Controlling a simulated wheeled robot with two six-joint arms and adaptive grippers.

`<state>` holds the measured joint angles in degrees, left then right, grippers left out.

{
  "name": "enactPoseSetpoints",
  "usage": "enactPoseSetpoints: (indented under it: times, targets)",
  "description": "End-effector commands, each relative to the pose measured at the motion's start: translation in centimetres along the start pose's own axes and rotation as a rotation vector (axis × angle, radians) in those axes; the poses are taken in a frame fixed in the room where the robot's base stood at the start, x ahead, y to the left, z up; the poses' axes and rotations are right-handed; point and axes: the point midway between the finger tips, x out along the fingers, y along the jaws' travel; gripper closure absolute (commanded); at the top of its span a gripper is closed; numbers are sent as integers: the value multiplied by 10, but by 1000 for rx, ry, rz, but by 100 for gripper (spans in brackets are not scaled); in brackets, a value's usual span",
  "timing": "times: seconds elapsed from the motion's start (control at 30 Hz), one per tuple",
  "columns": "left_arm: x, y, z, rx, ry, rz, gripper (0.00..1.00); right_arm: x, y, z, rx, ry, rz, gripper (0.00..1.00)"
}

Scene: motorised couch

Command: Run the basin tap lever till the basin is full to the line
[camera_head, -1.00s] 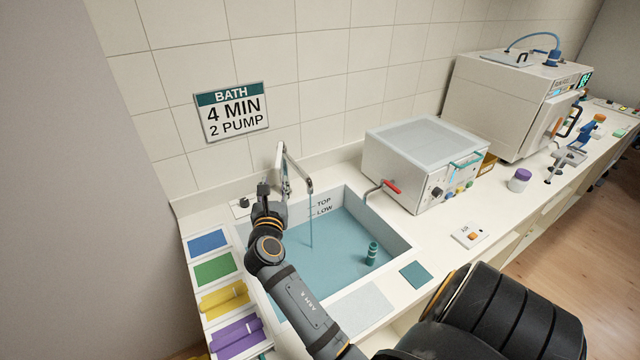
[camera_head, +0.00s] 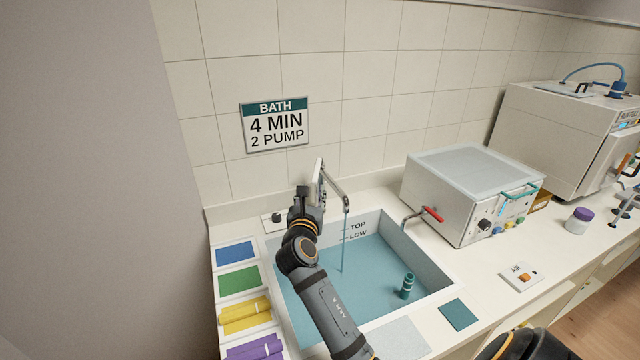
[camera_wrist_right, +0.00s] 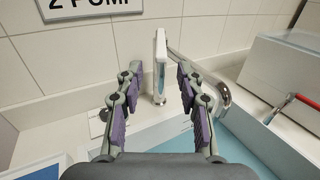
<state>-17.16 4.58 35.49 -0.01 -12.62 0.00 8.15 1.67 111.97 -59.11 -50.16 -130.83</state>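The tap (camera_head: 334,187) stands behind the basin (camera_head: 445,272). Its upright lever (camera_head: 318,182) is beside the spout, and a thin stream of water (camera_head: 343,245) runs from the spout. The blue water (camera_head: 325,285) lies below the TOP mark, close to the LOW mark (camera_head: 357,234). My right gripper (camera_head: 302,192) is at the lever. In the right wrist view, my right gripper (camera_wrist_right: 158,85) is open, its purple-padded fingers apart, with the lever (camera_wrist_right: 161,62) showing between them; I cannot tell whether they touch. My left gripper is out of view.
A small teal bottle (camera_head: 407,286) is in the basin. A red-handled pipe (camera_head: 422,217) and a metal box (camera_head: 465,195) are on the right. Coloured pads (camera_head: 238,280) line the left. A BATH sign (camera_head: 275,124) hangs on the wall.

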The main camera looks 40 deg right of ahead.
Motion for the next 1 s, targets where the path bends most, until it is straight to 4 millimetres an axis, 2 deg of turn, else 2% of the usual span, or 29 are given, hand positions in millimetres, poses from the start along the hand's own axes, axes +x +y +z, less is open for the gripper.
enactPoseSetpoints:
  times: [0.3, 0.5, 0.63, 0.87, 1.0]
  targets:
    - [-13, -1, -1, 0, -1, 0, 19, 62, -1, 4, -4, -2, -3, 62]
    - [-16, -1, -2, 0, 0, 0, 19, 92, -1, 2, -1, -1, -2, 62]
    - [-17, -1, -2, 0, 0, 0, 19, 100, 0, 2, 0, -1, -1, 62]
    - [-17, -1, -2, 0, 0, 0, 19, 101, 0, 1, 1, 0, -1, 62]
    - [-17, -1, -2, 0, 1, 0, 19, 101, 0, 1, 0, 0, -1, 79]
